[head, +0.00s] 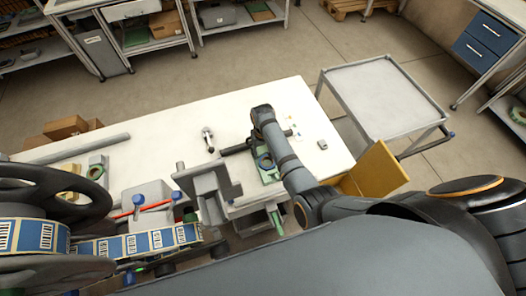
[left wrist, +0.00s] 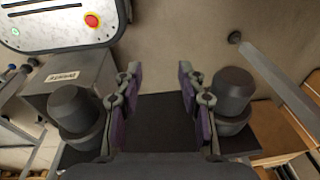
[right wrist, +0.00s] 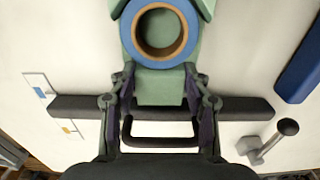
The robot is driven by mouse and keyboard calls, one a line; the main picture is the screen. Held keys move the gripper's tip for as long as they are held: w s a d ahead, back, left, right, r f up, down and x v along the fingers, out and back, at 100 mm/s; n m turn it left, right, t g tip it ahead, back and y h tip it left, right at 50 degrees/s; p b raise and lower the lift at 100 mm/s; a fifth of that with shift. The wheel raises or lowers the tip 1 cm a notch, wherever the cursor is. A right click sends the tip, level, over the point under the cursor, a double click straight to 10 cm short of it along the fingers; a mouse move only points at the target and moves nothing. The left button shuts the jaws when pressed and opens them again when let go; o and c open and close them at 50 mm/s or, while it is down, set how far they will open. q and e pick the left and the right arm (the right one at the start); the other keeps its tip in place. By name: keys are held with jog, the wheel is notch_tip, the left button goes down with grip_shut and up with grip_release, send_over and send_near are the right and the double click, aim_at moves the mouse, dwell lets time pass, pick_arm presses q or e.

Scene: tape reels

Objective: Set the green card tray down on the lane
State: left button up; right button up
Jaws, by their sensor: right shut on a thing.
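The green card tray (right wrist: 160,88) is in the right wrist view, with a blue, tan-cored ring (right wrist: 187,22) on it. In the head view the tray (head: 271,178) is over the white table, partly behind my right arm. My right gripper (right wrist: 160,108) is shut on the tray's near end, beside a dark handle loop. I cannot tell whether the tray touches the surface below. My left gripper (left wrist: 158,95) is open and empty, away from the tray. I cannot pick out the lane for certain.
A dark bar (right wrist: 75,106) crosses below my right fingers. A black-knobbed metal tool (head: 208,138) stands on the white table (head: 165,130). A grey machine part (head: 212,185) and reel machinery stand left of the tray. A yellow box (head: 375,170) and grey cart (head: 385,95) are at right.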

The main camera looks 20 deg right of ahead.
jog(key=shift+s+f, duration=0.1)
jog(key=o, duration=1.3)
jog(key=shift+f, duration=0.1)
jog(key=shift+r, duration=0.2)
pick_arm(q)
notch_tip(320, 180, up, 11)
jog(key=s+p, duration=0.2)
jog(key=p, duration=0.9)
jog(key=shift+s, duration=0.15)
pick_arm(e)
notch_tip(320, 180, up, 12)
jog(key=shift+r, duration=0.1)
pick_arm(q)
jog(key=shift+a, duration=0.1)
